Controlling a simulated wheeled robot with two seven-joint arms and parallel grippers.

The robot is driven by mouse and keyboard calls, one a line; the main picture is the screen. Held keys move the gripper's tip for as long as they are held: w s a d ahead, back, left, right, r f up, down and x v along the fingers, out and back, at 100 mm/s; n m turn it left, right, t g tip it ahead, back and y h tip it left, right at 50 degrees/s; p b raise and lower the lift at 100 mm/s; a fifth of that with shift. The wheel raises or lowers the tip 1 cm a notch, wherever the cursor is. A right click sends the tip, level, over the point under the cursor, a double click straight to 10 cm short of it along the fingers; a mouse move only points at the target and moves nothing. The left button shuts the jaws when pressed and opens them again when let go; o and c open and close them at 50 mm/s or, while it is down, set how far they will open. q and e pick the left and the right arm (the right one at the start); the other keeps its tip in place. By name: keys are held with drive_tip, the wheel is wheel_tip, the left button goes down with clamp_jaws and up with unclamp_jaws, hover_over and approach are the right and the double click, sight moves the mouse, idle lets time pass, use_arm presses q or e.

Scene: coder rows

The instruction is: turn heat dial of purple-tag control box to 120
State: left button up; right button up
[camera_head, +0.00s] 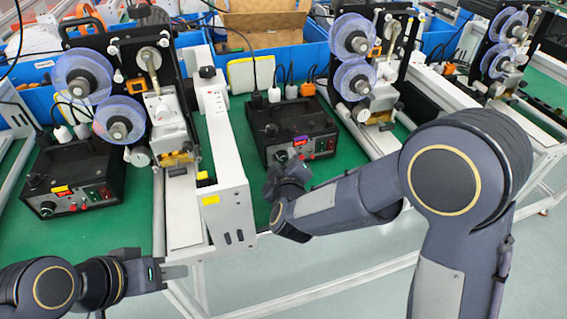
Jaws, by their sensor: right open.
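The purple-tag control box (284,122) is a black box on the green table in the middle, with a small purple tag (300,140) on its front. A round dial (280,156) shows at the left of its front face; its setting is too small to read. My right gripper (279,166) is open, right at the front of this box by the dial, and partly hides it. I cannot tell whether the fingers touch the dial. My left gripper (178,275) is low at the left, in front of the table edge, away from the box; its jaw gap is unclear.
Another black control box (75,175) with a yellow tag stands at the left. A white rail unit (222,150) separates the two boxes. Blue bins (300,60) line the back.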

drive_tip(key=shift+w, duration=0.15)
drive_tip(key=c, duration=1)
